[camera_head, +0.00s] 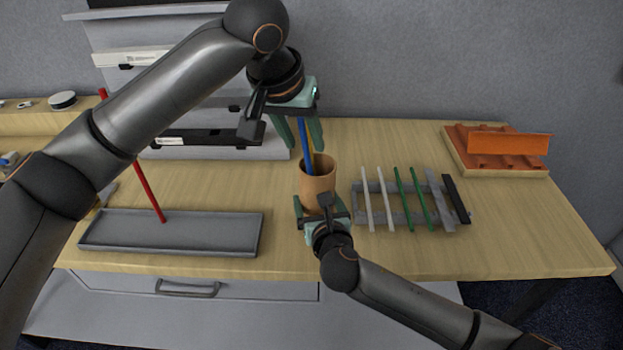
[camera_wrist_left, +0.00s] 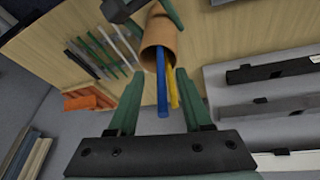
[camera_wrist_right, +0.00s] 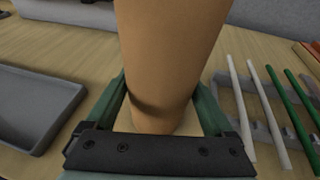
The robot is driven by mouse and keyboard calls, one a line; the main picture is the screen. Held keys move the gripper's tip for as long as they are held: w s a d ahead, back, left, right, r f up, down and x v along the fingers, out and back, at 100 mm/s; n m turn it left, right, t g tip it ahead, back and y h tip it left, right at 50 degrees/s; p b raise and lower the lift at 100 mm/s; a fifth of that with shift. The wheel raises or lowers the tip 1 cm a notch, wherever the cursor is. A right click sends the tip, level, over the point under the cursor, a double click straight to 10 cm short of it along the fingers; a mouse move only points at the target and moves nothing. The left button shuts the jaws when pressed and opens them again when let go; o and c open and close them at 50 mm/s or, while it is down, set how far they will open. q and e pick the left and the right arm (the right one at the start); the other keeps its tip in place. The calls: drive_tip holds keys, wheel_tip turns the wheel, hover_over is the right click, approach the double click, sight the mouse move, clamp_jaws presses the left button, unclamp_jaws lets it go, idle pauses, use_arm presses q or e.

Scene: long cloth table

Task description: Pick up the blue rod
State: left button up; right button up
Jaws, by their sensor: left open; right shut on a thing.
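The blue rod (camera_head: 304,140) stands in a tan cup (camera_head: 318,184), its upper end sticking out above the rim. A yellow rod (camera_head: 312,148) stands beside it in the same cup. My left gripper (camera_head: 306,146) is above the cup, open, with its fingers to either side of the rods. In the left wrist view the blue rod (camera_wrist_left: 162,92) and the yellow rod (camera_wrist_left: 173,90) lie between the open fingers (camera_wrist_left: 155,85), apart from them. My right gripper (camera_wrist_right: 165,95) is shut on the cup (camera_wrist_right: 168,60). The rods' lower ends are hidden inside the cup.
A grey rack (camera_head: 383,217) with white and green rods stands right of the cup. A grey tray (camera_head: 170,241) is at left, with a red rod (camera_head: 150,190) over it. An orange holder (camera_head: 500,143) is at the back right. Grey shelves (camera_head: 215,152) stand behind.

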use_arm(q)
drive_tip(key=shift+x, duration=2)
clamp_jaws()
